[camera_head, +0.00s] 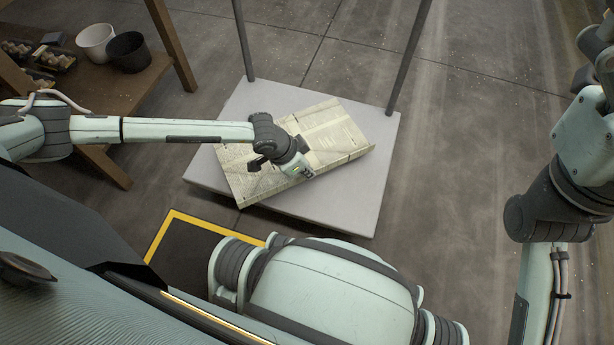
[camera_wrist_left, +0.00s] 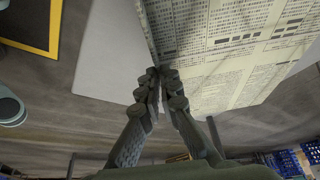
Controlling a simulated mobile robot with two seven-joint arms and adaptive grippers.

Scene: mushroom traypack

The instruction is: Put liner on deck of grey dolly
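The liner (camera_head: 335,135) is a pale tray-like sheet with newsprint-style printing and low folded sides. It sits turned at an angle over the deck of the grey dolly (camera_head: 340,208); I cannot tell whether its whole underside touches the deck. My left gripper (camera_head: 258,163) is over the liner's left half, and the wrist hides part of it. In the left wrist view its fingertips (camera_wrist_left: 161,74) are close together on an edge of the liner (camera_wrist_left: 225,45), with the grey deck (camera_wrist_left: 100,75) beside it. My right gripper is outside the frame.
Two dark upright posts (camera_head: 410,55) rise from the dolly's far corners. A wooden table (camera_head: 165,80) at left carries a white pot (camera_head: 96,42), a black pot (camera_head: 128,52) and trays (camera_head: 38,55). A yellow-edged dark mat (camera_head: 165,235) lies nearer. Concrete floor is clear to the right.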

